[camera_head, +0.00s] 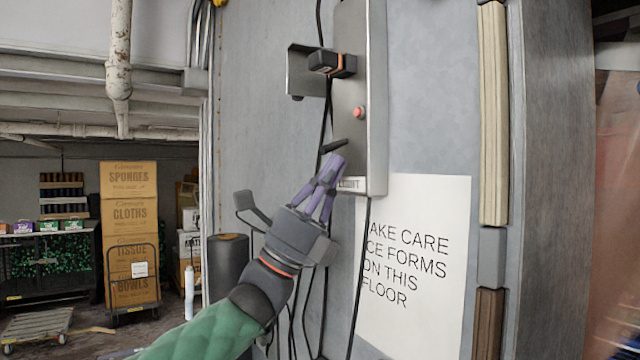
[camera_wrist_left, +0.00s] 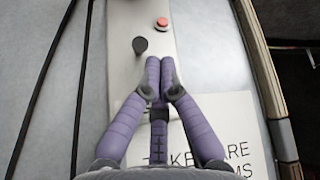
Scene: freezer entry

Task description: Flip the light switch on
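The light switch is a short black lever (camera_head: 333,146) on a tall metal panel (camera_head: 378,100), above a label reading "LIGHT" (camera_head: 350,184). In the head view the lever slants, with its right end higher. In the left wrist view it shows as a dark round-ended knob (camera_wrist_left: 139,46). My left gripper (camera_head: 337,160) has purple fingers, with the tips close together and nothing seen between them. The tips are just below the lever; the wrist view (camera_wrist_left: 160,62) shows them below and slightly right of it, apparently apart from it. My right gripper is not in view.
A red button (camera_head: 359,112) sits above the lever, and a black-and-orange device (camera_head: 332,64) higher up. Black cables (camera_head: 323,120) hang beside the panel. A warning sign (camera_head: 425,260) is at lower right. Stacked boxes (camera_head: 130,210) stand far left.

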